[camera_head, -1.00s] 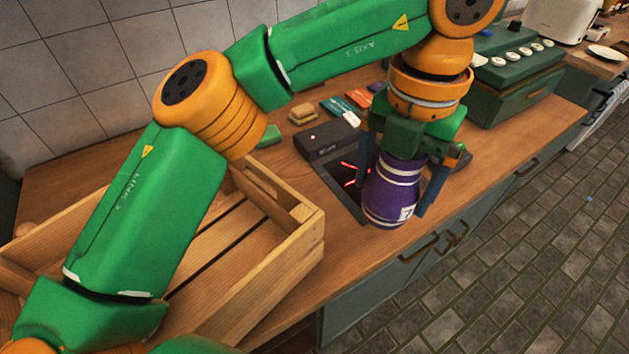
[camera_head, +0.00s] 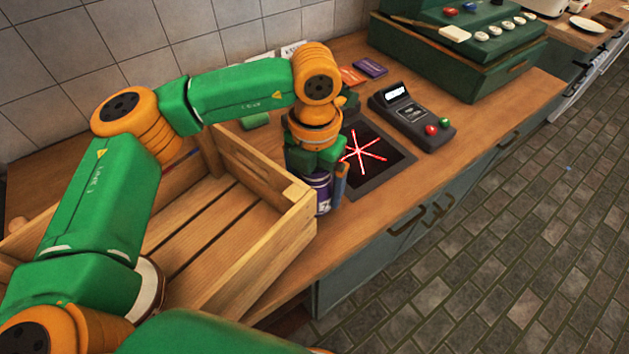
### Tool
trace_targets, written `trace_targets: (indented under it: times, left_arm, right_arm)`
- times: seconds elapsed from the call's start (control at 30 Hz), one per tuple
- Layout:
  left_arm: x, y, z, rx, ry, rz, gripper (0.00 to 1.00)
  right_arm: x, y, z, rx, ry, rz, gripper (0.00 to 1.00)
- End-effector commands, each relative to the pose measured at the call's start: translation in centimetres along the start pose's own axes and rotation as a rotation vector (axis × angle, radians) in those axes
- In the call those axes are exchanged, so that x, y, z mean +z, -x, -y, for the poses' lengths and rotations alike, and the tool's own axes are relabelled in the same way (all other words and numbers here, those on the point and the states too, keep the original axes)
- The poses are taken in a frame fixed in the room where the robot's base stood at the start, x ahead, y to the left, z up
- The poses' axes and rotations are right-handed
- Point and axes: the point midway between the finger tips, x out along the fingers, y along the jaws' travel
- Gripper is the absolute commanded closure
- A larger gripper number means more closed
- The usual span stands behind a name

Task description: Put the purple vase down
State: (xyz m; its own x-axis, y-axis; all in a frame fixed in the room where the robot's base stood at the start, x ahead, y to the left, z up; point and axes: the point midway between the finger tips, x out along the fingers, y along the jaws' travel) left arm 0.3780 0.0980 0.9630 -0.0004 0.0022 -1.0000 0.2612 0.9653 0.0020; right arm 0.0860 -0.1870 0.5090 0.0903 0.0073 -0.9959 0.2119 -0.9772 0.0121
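The purple vase (camera_head: 322,190) with white bands shows only in part, upright beneath my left gripper (camera_head: 320,182). The gripper points down with its fingers on either side of the vase and appears shut on it. The vase is beside the right end of the wooden crate (camera_head: 262,260), left of the scanner pad. I cannot tell whether its base touches the counter (camera_head: 365,218). My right gripper is not in view.
The black scanner pad (camera_head: 385,180) shows a red star of light. A card terminal (camera_head: 412,115) and a green cash register (camera_head: 455,55) stand beyond it. A pale round object (camera_head: 150,288) is partly hidden behind my arm. The counter's front strip is clear.

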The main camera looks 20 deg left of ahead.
Motion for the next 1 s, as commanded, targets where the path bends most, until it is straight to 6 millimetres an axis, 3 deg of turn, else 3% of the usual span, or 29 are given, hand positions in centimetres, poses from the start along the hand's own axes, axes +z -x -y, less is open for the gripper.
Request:
trace_targets:
  times: [0.37,0.8,1.0]
  left_arm:
    - [0.1,0.8,0.0,0.000,0.001,0.002,0.00]
    - [0.0,10.6,0.1,0.000,0.000,0.002,0.00]
    - [0.0,12.4,0.1,-0.001,-0.001,0.001,0.00]
  right_arm:
    - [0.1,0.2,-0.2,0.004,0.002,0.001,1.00]
    - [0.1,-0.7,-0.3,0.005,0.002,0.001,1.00]
    - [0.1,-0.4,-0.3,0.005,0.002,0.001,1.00]
